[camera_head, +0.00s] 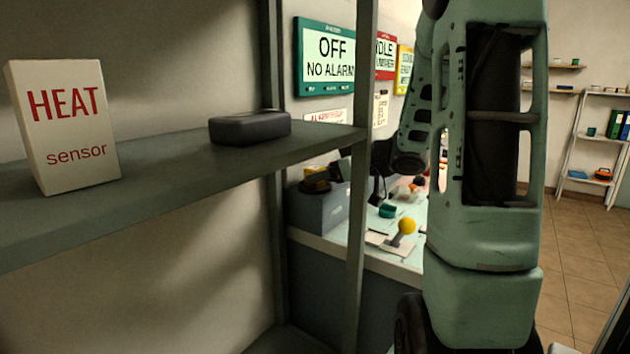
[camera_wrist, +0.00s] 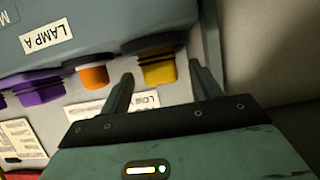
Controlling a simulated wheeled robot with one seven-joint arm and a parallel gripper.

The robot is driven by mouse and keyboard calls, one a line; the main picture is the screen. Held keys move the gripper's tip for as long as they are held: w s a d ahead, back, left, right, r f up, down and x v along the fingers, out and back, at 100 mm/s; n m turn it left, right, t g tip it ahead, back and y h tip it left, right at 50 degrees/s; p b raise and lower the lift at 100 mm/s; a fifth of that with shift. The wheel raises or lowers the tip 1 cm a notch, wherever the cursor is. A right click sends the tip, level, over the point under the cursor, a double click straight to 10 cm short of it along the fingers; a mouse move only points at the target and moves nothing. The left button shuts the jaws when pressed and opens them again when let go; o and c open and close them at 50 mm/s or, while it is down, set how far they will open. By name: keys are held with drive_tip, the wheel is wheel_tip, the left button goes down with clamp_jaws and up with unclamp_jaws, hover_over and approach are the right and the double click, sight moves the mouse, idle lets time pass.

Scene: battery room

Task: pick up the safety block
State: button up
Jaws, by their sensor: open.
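No thing in view carries a readable safety block label, so I cannot tell which one it is. A dark, flat block (camera_head: 250,127) lies on the grey shelf in the head view, right of a white HEAT sensor box (camera_head: 65,125). In the wrist view my gripper (camera_wrist: 161,76) is open, its two fingers pointing at a yellow piece with a dark top (camera_wrist: 158,68). The yellow piece appears between or just beyond the fingertips; contact cannot be told. In the head view my arm hides part of the bench.
An orange piece (camera_wrist: 93,77) and purple pieces (camera_wrist: 40,91) line up beside the yellow one, under a grey housing (camera_wrist: 110,28) labelled LAMP A. The shelf (camera_head: 180,175) and its upright (camera_head: 362,230) stand left of my arm. A yellow ball-topped lever (camera_head: 407,227) stands on the bench.

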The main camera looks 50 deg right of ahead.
drive_tip(key=x, duration=0.3)
drive_tip(key=shift+f, duration=0.15)
drive_tip(key=shift+c, duration=0.3)
drive_tip(key=c, duration=1)
drive_tip(key=shift+c, duration=0.2)
